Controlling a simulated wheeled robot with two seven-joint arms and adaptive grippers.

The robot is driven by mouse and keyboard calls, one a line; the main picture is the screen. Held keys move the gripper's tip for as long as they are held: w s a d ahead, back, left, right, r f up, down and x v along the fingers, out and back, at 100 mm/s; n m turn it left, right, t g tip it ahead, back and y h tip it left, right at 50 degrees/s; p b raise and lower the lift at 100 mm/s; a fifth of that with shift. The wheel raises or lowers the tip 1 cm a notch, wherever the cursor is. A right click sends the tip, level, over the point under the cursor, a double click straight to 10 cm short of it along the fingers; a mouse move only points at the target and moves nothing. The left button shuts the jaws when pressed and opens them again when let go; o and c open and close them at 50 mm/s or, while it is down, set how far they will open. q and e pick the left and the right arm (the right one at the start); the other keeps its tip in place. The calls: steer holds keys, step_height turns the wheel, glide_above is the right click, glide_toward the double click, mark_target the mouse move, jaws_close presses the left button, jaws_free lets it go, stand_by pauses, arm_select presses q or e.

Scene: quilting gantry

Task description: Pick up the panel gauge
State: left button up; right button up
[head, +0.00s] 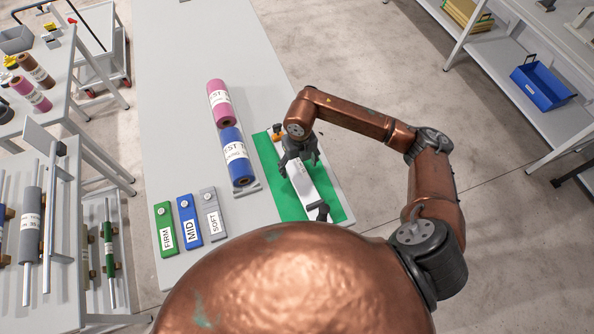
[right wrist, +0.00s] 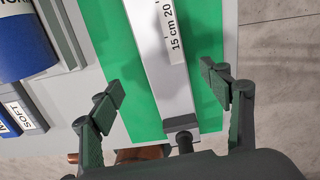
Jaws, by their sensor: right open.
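The panel gauge (head: 304,187) looks like a long pale bar lying on a green mat (head: 335,203). In the right wrist view the gauge (right wrist: 173,70) carries a printed scale reading "15 cm 20" and has a dark block at its near end. My right gripper (head: 299,168) is over the bar. In the right wrist view its open fingers (right wrist: 161,80) lie on either side of the bar, with space between each finger and the bar. Nothing is between the fingers' pads but the view of the gauge below. The exact height of the gripper above it is hard to tell. My left gripper is out of view.
Left of the mat lie a blue roll (head: 236,158) and a pink roll (head: 220,104). Nearer are green FIRM (head: 165,222), blue MID (head: 188,212) and grey SOFT (head: 211,203) blocks. The far part of the table (head: 215,45) is clear.

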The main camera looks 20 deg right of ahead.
mark_target(299, 176)
steer(key=shift+s+d+f, duration=0.15)
steer(key=shift+s+f, duration=0.05)
steer(key=shift+f, duration=1.1)
steer(key=f, duration=0.2)
steer(key=w+f+p, duration=0.1)
steer(key=f, duration=0.1)
steer(key=shift+d+f, duration=0.1)
steer(key=shift+f, duration=0.35)
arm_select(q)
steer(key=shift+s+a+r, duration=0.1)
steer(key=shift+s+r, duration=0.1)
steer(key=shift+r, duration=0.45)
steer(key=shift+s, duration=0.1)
arm_select(e)
steer(key=c, duration=1.6)
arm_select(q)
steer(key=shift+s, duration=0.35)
arm_select(e)
steer(key=shift+c, duration=0.8)
